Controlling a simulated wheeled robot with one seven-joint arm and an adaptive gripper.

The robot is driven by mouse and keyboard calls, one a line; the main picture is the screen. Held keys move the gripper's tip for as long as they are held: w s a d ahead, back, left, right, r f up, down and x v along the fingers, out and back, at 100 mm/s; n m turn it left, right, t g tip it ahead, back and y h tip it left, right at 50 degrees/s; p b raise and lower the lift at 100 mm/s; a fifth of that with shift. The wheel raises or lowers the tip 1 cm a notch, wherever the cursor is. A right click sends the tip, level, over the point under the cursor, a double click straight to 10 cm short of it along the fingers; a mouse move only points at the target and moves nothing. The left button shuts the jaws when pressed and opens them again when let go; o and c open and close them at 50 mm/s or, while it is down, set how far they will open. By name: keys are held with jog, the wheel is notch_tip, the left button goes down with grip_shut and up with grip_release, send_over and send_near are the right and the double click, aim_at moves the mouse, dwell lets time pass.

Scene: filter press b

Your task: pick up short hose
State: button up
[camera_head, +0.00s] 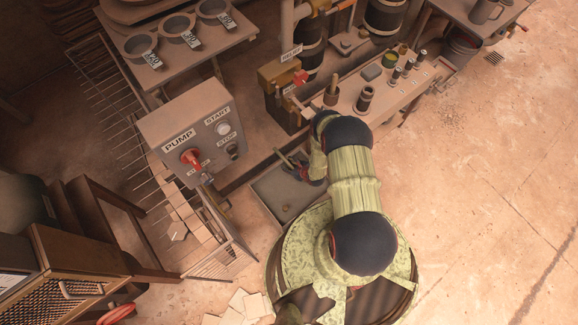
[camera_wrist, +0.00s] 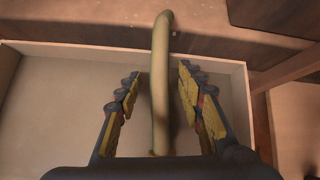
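A tan, tube-like short hose (camera_wrist: 161,85) runs up the middle of the wrist view, with its rounded far end past the tray's wall. My gripper (camera_wrist: 160,76) is open, with one finger on each side of the hose and a visible gap to both. In the head view my gripper (camera_head: 306,168) is low over a shallow tray (camera_head: 268,204), partly hidden by my arm. The tray's pale wall also shows in the wrist view (camera_wrist: 90,50).
The PUMP control box (camera_head: 190,125) with a red switch stands left of my gripper. A bench with pots and fittings (camera_head: 385,90) is above right. A wire rack (camera_head: 130,150) stands further left. Open floor (camera_head: 480,190) lies to the right.

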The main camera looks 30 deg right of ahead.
jog(key=shift+r, duration=0.1)
jog(key=shift+c, duration=0.5)
grip_shut()
